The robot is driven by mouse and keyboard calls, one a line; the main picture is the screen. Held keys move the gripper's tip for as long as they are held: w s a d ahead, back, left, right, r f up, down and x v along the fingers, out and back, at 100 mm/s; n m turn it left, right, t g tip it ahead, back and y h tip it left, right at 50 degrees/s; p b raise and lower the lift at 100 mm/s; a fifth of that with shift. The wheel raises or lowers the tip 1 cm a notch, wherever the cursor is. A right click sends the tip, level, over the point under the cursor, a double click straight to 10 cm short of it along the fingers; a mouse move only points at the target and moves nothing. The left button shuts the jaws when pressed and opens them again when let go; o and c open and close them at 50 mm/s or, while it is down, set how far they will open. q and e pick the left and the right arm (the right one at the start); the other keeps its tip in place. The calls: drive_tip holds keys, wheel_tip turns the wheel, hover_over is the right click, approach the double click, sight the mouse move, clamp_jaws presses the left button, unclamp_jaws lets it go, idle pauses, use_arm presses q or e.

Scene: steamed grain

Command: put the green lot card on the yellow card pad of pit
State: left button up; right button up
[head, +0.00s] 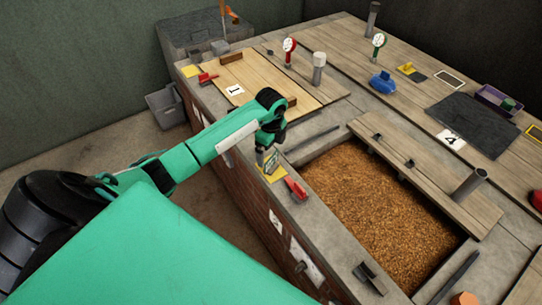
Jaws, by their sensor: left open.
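The green lot card (271,162) shows just below my left gripper (266,154), at the near edge of the grain pit (340,190). It looks upright or tilted over a yellow card pad (279,175) on the pit's stone rim. I cannot tell whether the card touches the pad. My left gripper points down, is open and is right at the card; its fingers are small and partly hide the card. My right gripper is not in view.
A red object (296,188) lies on the rim beside the pad. The open pit holds brown grain. Plank covers (262,80) lie over the neighbouring pits, with a "1" sign (235,90) and a "4" sign (451,139). Other yellow pads (190,71) lie farther off.

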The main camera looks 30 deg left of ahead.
sight(272, 156)
use_arm(q)
wheel_tip(272, 156, up, 8)
drive_tip(key=shift+b, duration=0.3)
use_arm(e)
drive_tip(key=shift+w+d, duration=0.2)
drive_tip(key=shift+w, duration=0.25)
use_arm(q)
drive_tip(key=shift+d, duration=0.1)
